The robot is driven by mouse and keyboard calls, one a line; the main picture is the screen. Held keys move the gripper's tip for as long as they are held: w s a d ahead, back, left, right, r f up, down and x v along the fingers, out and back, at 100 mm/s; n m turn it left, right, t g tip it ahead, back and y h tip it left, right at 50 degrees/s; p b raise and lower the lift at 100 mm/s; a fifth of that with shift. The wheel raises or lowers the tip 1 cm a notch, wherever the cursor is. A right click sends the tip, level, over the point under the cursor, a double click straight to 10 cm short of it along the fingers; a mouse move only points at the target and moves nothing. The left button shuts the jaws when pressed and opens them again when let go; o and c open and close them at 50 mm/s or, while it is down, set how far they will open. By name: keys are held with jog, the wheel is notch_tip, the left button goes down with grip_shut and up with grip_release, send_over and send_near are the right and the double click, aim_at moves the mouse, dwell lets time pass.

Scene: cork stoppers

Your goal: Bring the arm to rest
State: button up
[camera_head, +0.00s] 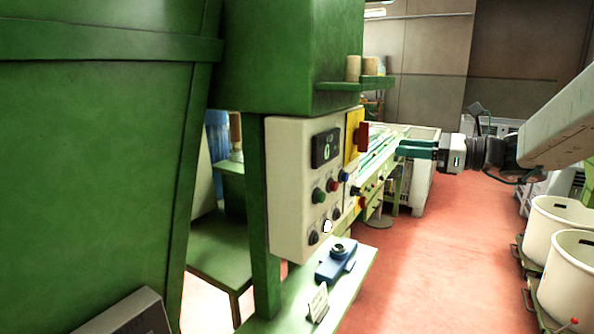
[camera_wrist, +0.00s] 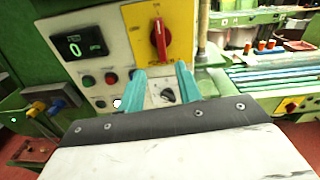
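My gripper (camera_head: 402,148) has teal fingers and reaches in from the right in the head view, over the red floor and to the right of the control panel (camera_head: 290,190). In the wrist view my gripper (camera_wrist: 160,71) shows two fingers apart with nothing between them, so it is open and empty. The fingers point toward the panel's red rotary switch (camera_wrist: 160,39) on its yellow plate. I cannot see any contact with the panel.
A large green machine (camera_head: 290,55) fills the left. A blue device (camera_head: 339,262) sits on a low green shelf (camera_head: 350,287). Cork stoppers (camera_head: 354,68) stand on a small ledge. White bins (camera_head: 560,218) stand at the right. The red floor (camera_head: 440,260) between is clear.

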jog(key=s+a+f+n+g+h, duration=0.2)
jog(key=s+a+f+n+g, duration=0.1)
jog(key=s+f+n+g, duration=0.25)
jog(key=s+a+f+n+g+h, duration=0.25)
jog(key=s+f+n, duration=0.3)
jog(key=s, duration=0.35)
jog(key=s+d+f+n+h, duration=0.1)
jog(key=s+f+n+h, duration=0.1)
jog(key=s+n+h, duration=0.3)
jog(key=s+d+f+n+h, duration=0.1)
jog(key=s+n+h, duration=0.4)
jog(key=s, duration=0.8)
jog(key=shift+s+f+n+g, duration=0.3)
jog(key=shift+f+n, duration=0.35)
jog(key=shift+n, duration=0.85)
